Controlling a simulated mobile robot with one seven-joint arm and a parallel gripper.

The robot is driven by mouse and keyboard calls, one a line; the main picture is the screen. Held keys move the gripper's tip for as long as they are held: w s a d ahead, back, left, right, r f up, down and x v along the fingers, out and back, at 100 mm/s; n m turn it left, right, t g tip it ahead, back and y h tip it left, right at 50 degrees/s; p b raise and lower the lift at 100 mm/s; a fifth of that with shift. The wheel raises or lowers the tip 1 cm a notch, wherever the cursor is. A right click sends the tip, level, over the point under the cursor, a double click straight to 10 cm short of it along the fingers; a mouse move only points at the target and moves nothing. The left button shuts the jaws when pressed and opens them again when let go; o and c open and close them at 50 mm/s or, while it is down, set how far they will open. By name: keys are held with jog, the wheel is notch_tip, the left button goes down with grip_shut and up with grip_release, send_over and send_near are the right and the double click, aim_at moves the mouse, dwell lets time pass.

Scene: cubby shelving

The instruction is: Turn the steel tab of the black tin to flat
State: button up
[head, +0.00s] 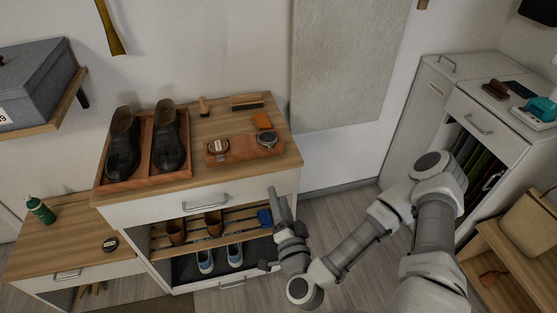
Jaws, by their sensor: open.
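Three small round tins show, and I cannot tell a steel tab on any of them. One tin with a dark rim and grey top (267,140) sits at the right of a reddish-brown wooden tray (240,152) on the shoe cabinet. Another tin with a pale and brown top (219,146) sits at the tray's left. My gripper (278,197) is open and empty, in front of the cabinet's right front edge, below and apart from the tray.
Black shoes (145,140) stand in a wooden tray at the cabinet's left. A brush (246,101) and an orange cloth or sponge (262,121) lie behind the tins. A green bottle (40,210) stands on the low bench. A white cabinet (440,100) stands at right.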

jog(key=d+m+h, duration=0.1)
jog(key=b, duration=0.8)
send_near(271, 148)
jog(key=w, duration=0.2)
jog(key=w+a, duration=0.1)
jog(key=w, duration=0.4)
jog(key=shift+w+a+f+b, duration=0.1)
jog(key=shift+a+f+b, duration=0.15)
jog(key=shift+b, duration=0.1)
grip_shut()
